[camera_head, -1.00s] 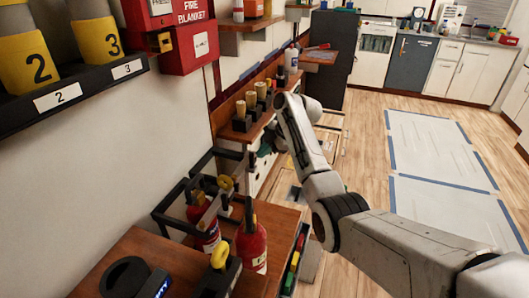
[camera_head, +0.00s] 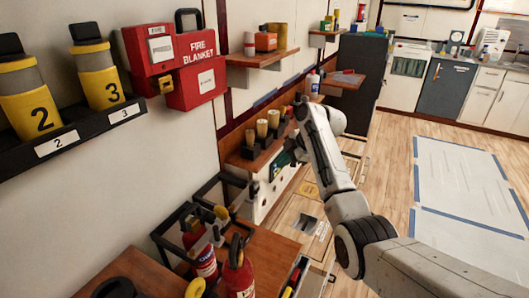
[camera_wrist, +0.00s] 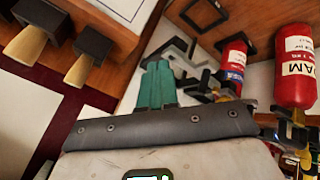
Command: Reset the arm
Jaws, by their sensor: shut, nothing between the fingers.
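My arm reaches from the lower right of the head view toward the wooden shelf on the left wall. My gripper (camera_head: 283,160) is partly hidden behind my own arm there, close to the shelf front. In the wrist view the teal fingers of my gripper (camera_wrist: 158,85) are together, with nothing between them. They point toward the wall area between the wooden-handled tools and the red extinguishers. No contact with anything can be made out.
Wooden-handled tools (camera_head: 262,128) stand in black holders on the shelf (camera_head: 240,160). Red extinguishers (camera_head: 239,276) and a black rack (camera_head: 172,222) are nearer. A red fire blanket box (camera_head: 196,80) hangs on the wall. The wooden floor at right is open, with taped panels (camera_head: 455,175).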

